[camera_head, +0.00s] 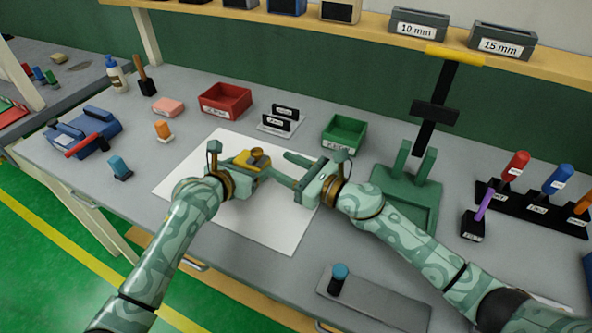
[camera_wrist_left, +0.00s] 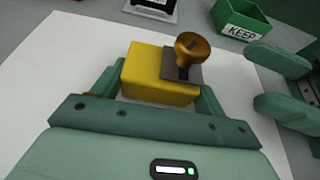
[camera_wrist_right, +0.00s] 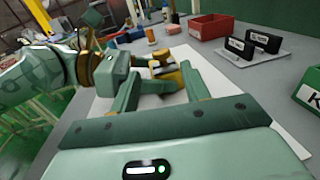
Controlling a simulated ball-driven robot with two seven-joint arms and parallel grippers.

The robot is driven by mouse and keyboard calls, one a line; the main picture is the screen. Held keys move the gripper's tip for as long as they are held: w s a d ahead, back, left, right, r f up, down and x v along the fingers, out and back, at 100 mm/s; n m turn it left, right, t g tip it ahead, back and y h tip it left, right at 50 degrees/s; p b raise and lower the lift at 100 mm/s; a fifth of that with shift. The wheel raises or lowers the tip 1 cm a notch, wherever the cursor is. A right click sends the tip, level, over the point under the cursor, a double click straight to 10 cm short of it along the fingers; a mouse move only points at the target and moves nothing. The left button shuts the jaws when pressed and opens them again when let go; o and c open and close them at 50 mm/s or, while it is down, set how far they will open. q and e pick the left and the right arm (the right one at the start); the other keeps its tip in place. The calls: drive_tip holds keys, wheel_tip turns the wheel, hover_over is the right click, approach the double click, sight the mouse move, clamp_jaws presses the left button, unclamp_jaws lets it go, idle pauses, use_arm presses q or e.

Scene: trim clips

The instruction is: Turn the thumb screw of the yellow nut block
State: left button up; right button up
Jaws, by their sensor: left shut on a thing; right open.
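The yellow nut block (camera_head: 243,166) is over the white sheet in the middle of the bench. Its brass thumb screw (camera_head: 260,155) stands up from a dark plate on the block. In the left wrist view the block (camera_wrist_left: 150,72) sits between the fingers of my left gripper (camera_wrist_left: 160,88), which is shut on it; the thumb screw (camera_wrist_left: 192,50) shows above it. My right gripper (camera_head: 291,170) is open and empty just right of the block, fingers toward it. In the right wrist view the block (camera_wrist_right: 195,80) shows beyond the right fingers, partly hidden by them.
The white sheet (camera_head: 285,235) is otherwise clear. Behind stand a red bin (camera_head: 225,100), a green KEEP bin (camera_head: 344,133) and a small stand with black labelled pieces (camera_head: 277,124). A blue vise-like tool (camera_head: 85,132) lies at left.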

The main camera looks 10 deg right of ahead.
drive_tip(key=shift+v, duration=1.6)
drive_tip(key=shift+o, duration=0.4)
drive_tip(key=shift+a, duration=0.1)
drive_tip(key=w+a+r+n+g+y, duration=0.2)
drive_tip(key=a+r+n+g+y, duration=0.2)
drive_tip(key=a+r+n+g, duration=0.45)
drive_tip(key=s+a+r+n+g+h, duration=0.3)
drive_tip(key=s+a+n+g+h, duration=0.15)
drive_tip(key=a+n+h, duration=0.35)
drive_tip(key=n+t+h, duration=0.4)
drive_tip(key=n+h, duration=0.2)
drive_tip(key=h, duration=0.5)
approach(256, 151)
drive_tip(key=x, duration=0.8)
drive_tip(key=shift+d, duration=0.15)
